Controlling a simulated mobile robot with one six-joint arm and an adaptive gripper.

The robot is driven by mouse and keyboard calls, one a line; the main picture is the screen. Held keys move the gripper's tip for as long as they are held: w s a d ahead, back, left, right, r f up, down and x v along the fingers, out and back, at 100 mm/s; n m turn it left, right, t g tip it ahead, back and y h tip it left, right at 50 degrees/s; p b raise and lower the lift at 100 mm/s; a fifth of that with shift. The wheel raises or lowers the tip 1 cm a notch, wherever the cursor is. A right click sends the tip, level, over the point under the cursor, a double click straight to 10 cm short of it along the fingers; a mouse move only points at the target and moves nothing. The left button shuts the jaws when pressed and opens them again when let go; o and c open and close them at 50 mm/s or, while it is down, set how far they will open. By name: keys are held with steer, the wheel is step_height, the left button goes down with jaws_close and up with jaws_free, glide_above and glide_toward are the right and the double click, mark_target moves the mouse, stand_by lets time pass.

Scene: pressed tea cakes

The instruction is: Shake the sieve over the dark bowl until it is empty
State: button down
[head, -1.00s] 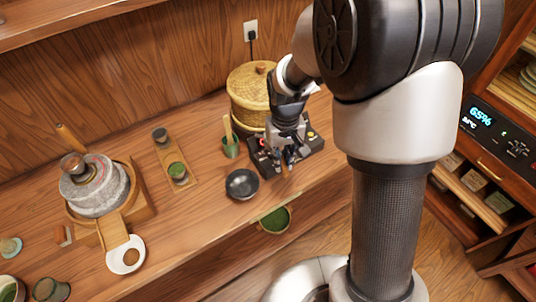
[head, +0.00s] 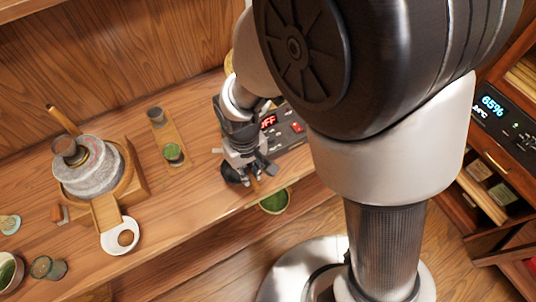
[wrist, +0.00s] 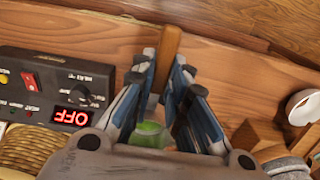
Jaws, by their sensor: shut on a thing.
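My gripper (head: 250,174) is shut on a brown wooden handle (wrist: 171,48), which I take to be the sieve's; it points toward the counter's front edge. The sieve's basket does not show clearly. A bright green patch (wrist: 150,134) shows between the fingers in the wrist view; I cannot tell whether it is tea in the sieve or something below.
A black control box (head: 291,127) with a red OFF display stands close by; it also shows in the wrist view (wrist: 55,88).

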steer(key=shift+s+a+f+b, duration=0.1)
steer(key=shift+f+b, duration=2.05)
steer(key=shift+f, duration=0.5)
